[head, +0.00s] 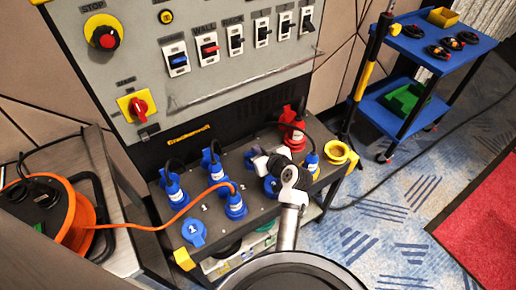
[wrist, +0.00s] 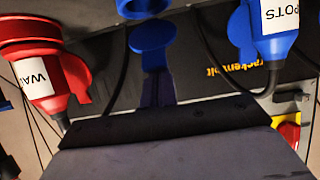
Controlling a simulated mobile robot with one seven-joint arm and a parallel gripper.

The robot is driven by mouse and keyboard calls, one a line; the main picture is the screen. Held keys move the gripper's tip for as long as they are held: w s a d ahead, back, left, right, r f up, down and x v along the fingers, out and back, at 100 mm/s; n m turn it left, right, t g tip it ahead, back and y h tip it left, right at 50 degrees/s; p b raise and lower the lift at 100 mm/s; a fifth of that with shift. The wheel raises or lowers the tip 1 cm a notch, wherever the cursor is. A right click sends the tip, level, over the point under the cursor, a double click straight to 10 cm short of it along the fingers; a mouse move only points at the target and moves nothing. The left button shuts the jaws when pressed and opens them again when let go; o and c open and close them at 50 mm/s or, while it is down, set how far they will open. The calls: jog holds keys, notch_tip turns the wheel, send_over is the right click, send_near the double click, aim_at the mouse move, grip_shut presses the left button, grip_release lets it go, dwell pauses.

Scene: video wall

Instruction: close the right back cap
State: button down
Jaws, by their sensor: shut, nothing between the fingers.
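The right back cap is a round blue flap (wrist: 152,36) in the wrist view. It stands open beside its blue socket (wrist: 143,7), which is cut by the top edge of the picture. My gripper (wrist: 156,80) has its narrow dark fingers shut and empty, with the tips at the lower edge of the cap. I cannot tell whether they touch it. In the head view my gripper (head: 262,160) is over the back right of the socket box, and my arm and hand hide most of the cap there.
A red plug (head: 293,130) and a blue plug (head: 210,160) flank the cap; they also show in the wrist view as the red plug (wrist: 45,75) and blue plug (wrist: 270,30). An orange cable (head: 185,208) crosses the front. The switch panel (head: 240,85) rises behind.

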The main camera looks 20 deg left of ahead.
jog(key=shift+d+f, duration=0.1)
jog(key=f+b, duration=0.1)
jog(key=s+d+f+b, duration=0.1)
jog(key=b, duration=0.1)
jog(key=d+f+b, duration=0.1)
jog(key=b, duration=0.1)
jog(key=shift+s+f, duration=0.25)
jog(key=shift+s, duration=0.1)
jog(key=f+b, duration=0.1)
jog(key=b, duration=0.2)
jog(key=shift+s+d+f+y, duration=0.1)
jog(key=shift+d+f+y, duration=0.1)
jog(key=shift+y, duration=0.1)
jog(key=b, duration=0.2)
jog(key=shift+s+d+f+t+y+b, duration=0.1)
jog(key=shift+s+f+t+y+b, duration=0.1)
jog(key=shift+t+y+b, duration=0.15)
jog(key=shift+w+d+f+b, duration=0.1)
jog(key=shift+d+f+b, duration=0.05)
jog(key=shift+f+b, duration=0.15)
jog(key=shift+r, duration=0.1)
